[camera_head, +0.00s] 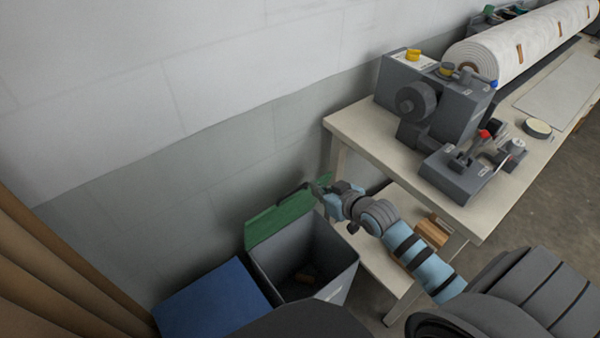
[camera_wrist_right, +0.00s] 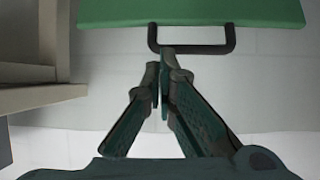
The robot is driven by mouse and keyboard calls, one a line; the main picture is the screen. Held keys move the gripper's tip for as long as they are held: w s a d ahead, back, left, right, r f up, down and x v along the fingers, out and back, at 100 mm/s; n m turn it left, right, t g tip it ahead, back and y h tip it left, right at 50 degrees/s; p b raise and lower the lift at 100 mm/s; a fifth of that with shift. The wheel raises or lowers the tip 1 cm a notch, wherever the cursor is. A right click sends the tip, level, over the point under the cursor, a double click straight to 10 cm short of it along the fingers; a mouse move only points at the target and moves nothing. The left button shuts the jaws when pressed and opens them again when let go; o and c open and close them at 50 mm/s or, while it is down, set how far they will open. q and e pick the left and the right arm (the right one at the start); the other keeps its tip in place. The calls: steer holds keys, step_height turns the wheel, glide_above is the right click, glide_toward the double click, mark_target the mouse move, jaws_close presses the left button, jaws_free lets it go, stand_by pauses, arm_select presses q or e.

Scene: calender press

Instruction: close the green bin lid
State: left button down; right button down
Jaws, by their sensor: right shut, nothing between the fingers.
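The grey bin (camera_head: 300,250) stands on the floor left of the table, with its green lid (camera_head: 280,217) raised open at the back, by the wall. A few small brownish things lie inside the bin. My right gripper (camera_head: 320,188) is at the lid's upper right end. In the right wrist view the lid (camera_wrist_right: 190,12) fills the top, with a dark handle (camera_wrist_right: 192,48) on its edge. My right gripper (camera_wrist_right: 162,68) is shut and empty there, its tips at the handle's bar; I cannot tell whether they touch. My left gripper is not in view.
A bin with a blue lid (camera_head: 215,302) stands left of the grey bin. The table (camera_head: 380,165) with the grey press (camera_head: 430,100) and white roll (camera_head: 520,45) is at the right. A lower shelf (camera_head: 375,262) holds a wooden block (camera_head: 432,231).

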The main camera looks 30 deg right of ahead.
mark_target(300, 186)
step_height(300, 186, up, 5)
steer(key=w+a+y, duration=0.1)
steer(key=a, duration=0.1)
steer(key=shift+n+t, duration=0.3)
steer(key=shift+n, duration=0.1)
steer(key=w+f+b, duration=0.1)
steer(key=w+f, duration=0.2)
steer(key=w+f+b, duration=0.1)
steer(key=w+f, duration=0.1)
steer(key=shift+w+a+f+b, duration=0.25)
steer(key=shift+w+f+b, duration=0.05)
steer(key=shift+w, duration=0.05)
steer(key=shift+s+f, duration=0.1)
steer(key=shift+s, duration=0.2)
steer(key=shift+w, duration=0.1)
steer(key=shift+f, duration=0.1)
